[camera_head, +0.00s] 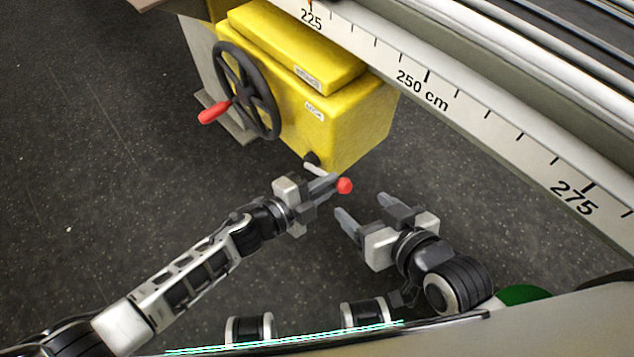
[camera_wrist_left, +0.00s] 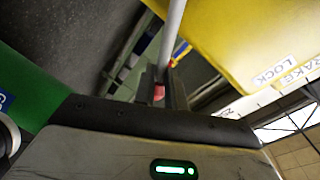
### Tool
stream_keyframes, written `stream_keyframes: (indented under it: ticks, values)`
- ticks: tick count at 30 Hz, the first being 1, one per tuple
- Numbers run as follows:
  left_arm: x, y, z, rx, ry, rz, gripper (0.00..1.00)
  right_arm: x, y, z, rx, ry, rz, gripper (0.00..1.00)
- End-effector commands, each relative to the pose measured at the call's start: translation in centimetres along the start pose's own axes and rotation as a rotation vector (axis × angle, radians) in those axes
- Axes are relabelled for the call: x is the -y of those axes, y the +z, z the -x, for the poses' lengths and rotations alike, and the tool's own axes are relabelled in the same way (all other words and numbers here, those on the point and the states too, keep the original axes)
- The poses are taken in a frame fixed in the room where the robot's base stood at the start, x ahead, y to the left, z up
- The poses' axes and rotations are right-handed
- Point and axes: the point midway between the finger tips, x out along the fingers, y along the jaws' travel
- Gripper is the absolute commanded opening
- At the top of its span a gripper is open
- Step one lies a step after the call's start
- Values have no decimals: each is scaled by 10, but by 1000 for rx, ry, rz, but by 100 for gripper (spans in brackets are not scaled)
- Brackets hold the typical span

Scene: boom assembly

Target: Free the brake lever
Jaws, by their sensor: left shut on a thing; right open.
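The brake lever is a thin pale rod with a red ball knob (camera_head: 344,185), at the lower front of the yellow housing (camera_head: 345,125) near a black pivot. In the left wrist view the grey rod (camera_wrist_left: 173,30) runs down between my finger tips, with red showing between them. My left gripper (camera_head: 328,184) is shut on the lever close to its knob; the fingers hide part of the rod. My right gripper (camera_head: 364,212) is open and empty, just right of and below the knob. Labels reading BRAKE and LOCK (camera_wrist_left: 275,75) show on the housing in the left wrist view.
A black handwheel (camera_head: 245,90) with a red handle (camera_head: 214,111) is on the housing's left side. A white beam with a centimetre scale (camera_head: 450,100) crosses the upper right. Dark floor (camera_head: 90,150) lies open at the left.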

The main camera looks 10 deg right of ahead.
Motion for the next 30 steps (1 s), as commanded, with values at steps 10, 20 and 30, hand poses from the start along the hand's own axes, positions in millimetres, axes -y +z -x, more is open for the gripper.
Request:
stream_keyframes:
  ticks: [10, 20, 30]
  values:
    - [-2, -11, -3, -24, -2, -3, 0, -2, 0, 1, 1, 1, 7, 68]
    - [-1, -6, -1, -13, -1, -2, 42, -2, 0, 2, 0, 3, 6, 68]
    - [-1, -4, 6, -8, 1, -2, 42, -2, -3, 3, -4, 5, 1, 68]
